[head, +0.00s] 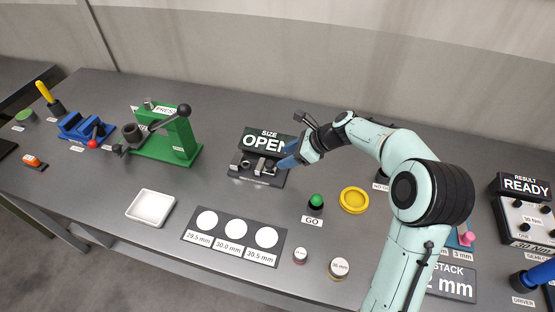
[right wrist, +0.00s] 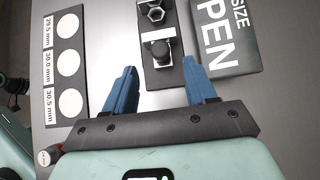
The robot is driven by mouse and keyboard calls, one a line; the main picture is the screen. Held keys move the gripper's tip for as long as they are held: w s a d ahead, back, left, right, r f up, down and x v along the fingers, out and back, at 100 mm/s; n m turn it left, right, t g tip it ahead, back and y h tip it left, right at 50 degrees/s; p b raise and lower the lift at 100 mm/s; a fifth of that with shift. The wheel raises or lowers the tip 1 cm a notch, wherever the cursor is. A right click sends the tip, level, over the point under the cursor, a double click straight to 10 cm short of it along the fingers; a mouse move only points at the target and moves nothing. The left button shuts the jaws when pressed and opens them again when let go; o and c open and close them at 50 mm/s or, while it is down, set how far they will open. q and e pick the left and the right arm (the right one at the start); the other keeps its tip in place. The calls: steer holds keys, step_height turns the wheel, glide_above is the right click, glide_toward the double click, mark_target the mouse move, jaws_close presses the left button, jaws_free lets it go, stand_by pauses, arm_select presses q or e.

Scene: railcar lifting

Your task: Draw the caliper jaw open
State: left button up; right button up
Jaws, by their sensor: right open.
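The caliper (head: 258,170) is a dark base with metal jaw parts on top, in front of a sign (head: 262,140) reading SIZE OPEN. In the right wrist view, the caliper (right wrist: 150,80) has a hex-shaped piece and a dark-topped block, the block nearer my gripper. My right gripper (head: 286,162) is at the caliper's right end in the head view. In the right wrist view, its blue fingers (right wrist: 160,68) are spread, one on each side of the caliper's near end, with no visible grip on the block. Finger height above the base is hard to tell. My left gripper is out of view.
A card (head: 230,235) with three white discs lies in front, beside a white tray (head: 151,208). A green GO button (head: 316,201) and yellow ring (head: 354,199) stand to the right. A green press (head: 170,140) stands left. Bare table lies between press and caliper.

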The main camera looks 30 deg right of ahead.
steer(key=v, duration=0.7)
steer(key=shift+s, duration=0.15)
stand_by(0.3)
